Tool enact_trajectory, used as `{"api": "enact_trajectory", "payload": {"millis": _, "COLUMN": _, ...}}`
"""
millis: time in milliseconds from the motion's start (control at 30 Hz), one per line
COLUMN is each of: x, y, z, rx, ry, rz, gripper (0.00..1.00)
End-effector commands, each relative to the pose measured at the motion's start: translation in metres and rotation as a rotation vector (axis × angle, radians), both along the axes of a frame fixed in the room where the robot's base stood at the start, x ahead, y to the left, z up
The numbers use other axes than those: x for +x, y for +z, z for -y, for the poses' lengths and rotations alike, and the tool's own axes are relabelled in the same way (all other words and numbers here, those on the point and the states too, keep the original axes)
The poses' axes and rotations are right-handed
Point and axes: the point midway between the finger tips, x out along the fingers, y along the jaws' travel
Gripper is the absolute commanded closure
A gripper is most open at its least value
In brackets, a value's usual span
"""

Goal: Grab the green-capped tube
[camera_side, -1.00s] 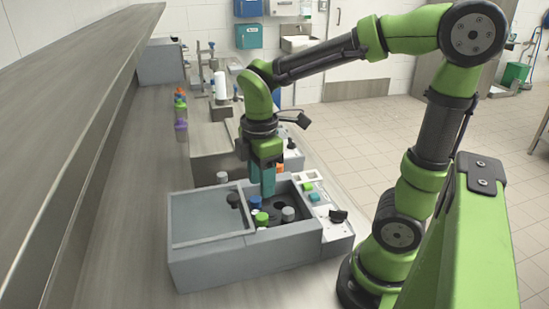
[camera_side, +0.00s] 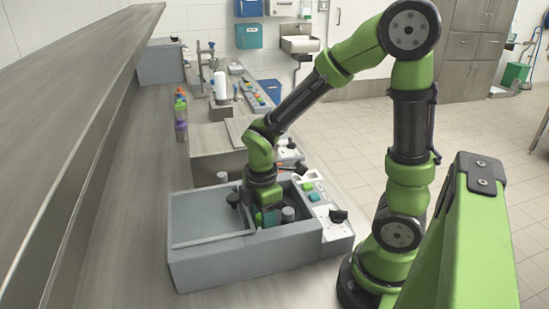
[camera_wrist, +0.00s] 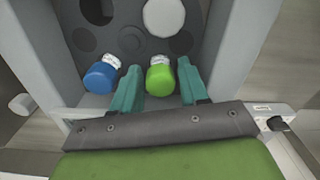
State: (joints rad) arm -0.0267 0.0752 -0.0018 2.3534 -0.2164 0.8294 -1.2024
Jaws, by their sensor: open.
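The green-capped tube (camera_wrist: 160,78) shows in the wrist view between the two teal fingers of my gripper (camera_wrist: 158,85).
The box walls are close around. A control panel (camera_side: 331,213) adjoins the box's right side.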

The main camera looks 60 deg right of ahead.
Motion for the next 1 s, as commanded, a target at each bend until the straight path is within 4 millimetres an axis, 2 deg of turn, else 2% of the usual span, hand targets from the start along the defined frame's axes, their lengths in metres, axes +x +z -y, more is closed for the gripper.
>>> {"api": "enact_trajectory", "payload": {"millis": 67, "x": 0.0, "y": 0.0, "z": 0.0, "rx": 0.0, "ry": 0.0, "rz": 0.0, "gripper": 0.56}}
{"api": "enact_trajectory", "payload": {"millis": 100, "x": 0.0, "y": 0.0, "z": 0.0, "rx": 0.0, "ry": 0.0, "rz": 0.0, "gripper": 0.59}}
{"api": "enact_trajectory", "payload": {"millis": 367, "x": 0.0, "y": 0.001, "z": 0.0, "rx": 0.0, "ry": 0.0, "rz": 0.0, "gripper": 0.99}}
{"api": "enact_trajectory", "payload": {"millis": 733, "x": 0.001, "y": 0.007, "z": 0.0, "rx": 0.0, "ry": 0.0, "rz": 0.002, "gripper": 0.99}}
{"api": "enact_trajectory", "payload": {"millis": 867, "x": 0.002, "y": 0.022, "z": 0.0, "rx": 0.0, "ry": -0.001, "rz": 0.006, "gripper": 0.99}}
{"api": "enact_trajectory", "payload": {"millis": 1000, "x": 0.002, "y": 0.047, "z": 0.0, "rx": 0.0, "ry": -0.001, "rz": 0.007, "gripper": 0.99}}
